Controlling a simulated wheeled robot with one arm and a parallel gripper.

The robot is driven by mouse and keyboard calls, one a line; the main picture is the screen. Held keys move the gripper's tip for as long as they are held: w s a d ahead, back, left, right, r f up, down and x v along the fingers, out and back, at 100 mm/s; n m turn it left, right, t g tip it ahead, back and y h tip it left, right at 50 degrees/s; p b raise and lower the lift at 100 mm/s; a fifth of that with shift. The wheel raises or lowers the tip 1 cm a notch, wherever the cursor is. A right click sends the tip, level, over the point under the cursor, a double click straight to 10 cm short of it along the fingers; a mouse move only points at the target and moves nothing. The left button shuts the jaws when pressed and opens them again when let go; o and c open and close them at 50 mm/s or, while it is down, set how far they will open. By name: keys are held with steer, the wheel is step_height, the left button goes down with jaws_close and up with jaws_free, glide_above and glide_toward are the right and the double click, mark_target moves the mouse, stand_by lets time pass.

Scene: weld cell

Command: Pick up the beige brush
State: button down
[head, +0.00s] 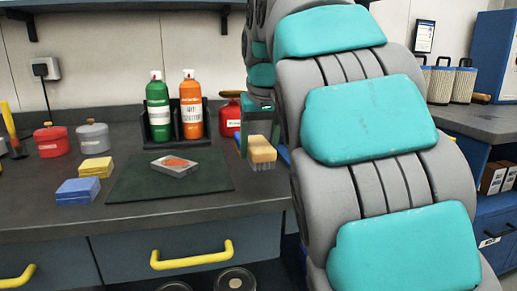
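The beige brush (262,149) is right of the middle, just left of my arm, with its pale bristles facing down. My gripper (258,128) is at the brush, with a dark green finger-like part beside its upper left. The other side of the gripper is mostly hidden by the brush and my arm. I cannot tell whether the fingers are closed on the brush, or whether the brush touches the bench top.
The grey bench (160,208) holds a dark green mat (125,190) with a grey-and-orange block (174,166). Blue (78,192) and yellow (96,168) blocks lie left of it. Green (158,112) and orange (191,105) bottles stand in a black holder behind. A red can (230,118) is close behind the gripper.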

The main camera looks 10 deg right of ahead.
steer(key=s+a+r+b, duration=0.1)
steer(key=s+a, duration=0.3)
steer(key=s, duration=1)
steer(key=shift+r+b, duration=0.15)
steer(key=shift+b, duration=0.25)
steer(key=c, duration=0.6)
jaws_free()
steer(key=shift+c, duration=0.2)
steer(key=c, duration=0.7)
